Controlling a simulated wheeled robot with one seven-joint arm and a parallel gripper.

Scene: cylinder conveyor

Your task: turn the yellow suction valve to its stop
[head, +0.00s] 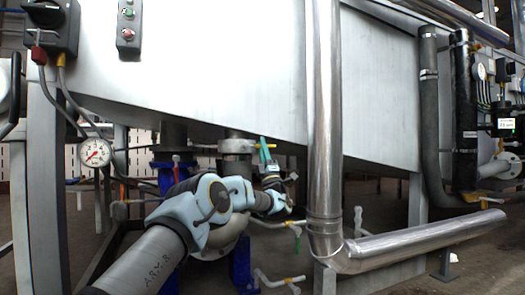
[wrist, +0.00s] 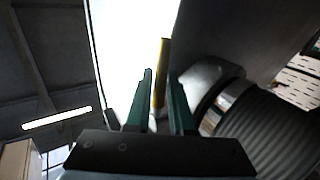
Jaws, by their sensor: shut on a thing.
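The yellow suction valve handle (wrist: 164,58) is a narrow yellow bar in the wrist view. It lies between the two green fingers of my gripper (wrist: 160,78) and extends past their tips. My gripper is shut on it. In the head view my gripper (head: 265,150) is under the sloping tank, its fingers pointing up beside a pipe flange. Only a small yellow bit of the handle (head: 271,146) shows there. The valve body and its stop cannot be made out.
The pale tank (head: 220,70) hangs just above my gripper. A shiny vertical pipe (head: 323,120) stands close to its right. A grey flanged pipe (head: 237,147) is beside it on the left. Other yellow-tipped levers (head: 299,222) sit lower down. A pressure gauge (head: 95,153) is at left.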

